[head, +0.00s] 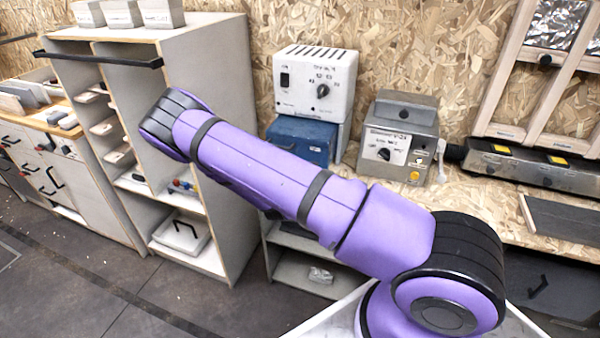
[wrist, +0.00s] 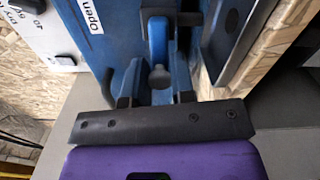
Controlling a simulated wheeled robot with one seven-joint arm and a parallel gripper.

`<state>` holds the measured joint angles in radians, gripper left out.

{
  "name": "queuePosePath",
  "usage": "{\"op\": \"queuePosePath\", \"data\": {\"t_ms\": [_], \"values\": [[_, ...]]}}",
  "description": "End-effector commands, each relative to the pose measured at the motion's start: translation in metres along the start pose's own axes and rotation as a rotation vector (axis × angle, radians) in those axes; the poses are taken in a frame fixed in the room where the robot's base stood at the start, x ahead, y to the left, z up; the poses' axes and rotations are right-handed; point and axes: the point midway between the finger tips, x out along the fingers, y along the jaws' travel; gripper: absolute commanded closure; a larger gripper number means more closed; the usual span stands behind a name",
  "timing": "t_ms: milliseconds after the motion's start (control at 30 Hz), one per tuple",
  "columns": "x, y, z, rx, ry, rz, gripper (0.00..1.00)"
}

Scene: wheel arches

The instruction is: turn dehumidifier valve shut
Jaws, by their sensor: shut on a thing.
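The blue dehumidifier (head: 303,138) stands on the bench under a white control box, partly hidden by my arm. In the wrist view its blue body (wrist: 95,45) fills the upper middle, with a white "Open" label (wrist: 91,14) at the top left. A blue valve handle (wrist: 158,38) stands out from it, with a grey round part below. My gripper (wrist: 168,18) is shut on this valve handle, with dark finger parts on both sides. In the head view my gripper is hidden behind my purple arm.
The white box (head: 314,82) with a knob sits above the dehumidifier. A grey metal device (head: 399,137) with a dial stands to its right on the bench. A tall shelf unit (head: 222,120) is at the left. Grey floor (head: 180,300) is open at the front left.

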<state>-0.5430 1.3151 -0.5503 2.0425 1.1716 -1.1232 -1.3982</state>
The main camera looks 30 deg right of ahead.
Motion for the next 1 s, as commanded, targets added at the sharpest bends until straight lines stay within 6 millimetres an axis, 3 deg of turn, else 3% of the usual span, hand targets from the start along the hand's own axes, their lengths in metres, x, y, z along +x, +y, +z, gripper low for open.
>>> {"op": "queuePosePath", "data": {"t_ms": [367,400,500,833,1000], "values": [[0.0,0.0,0.001,-0.007,-0.002,0.0,1.0],[0.0,0.0,0.001,-0.007,-0.002,0.0,0.74],[0.0,0.0,0.001,-0.006,-0.002,0.0,0.52],[-0.003,0.0,0.0,-0.005,0.0,0.0,0.51],[-0.022,0.0,-0.001,-0.006,0.003,-0.001,0.51]]}}
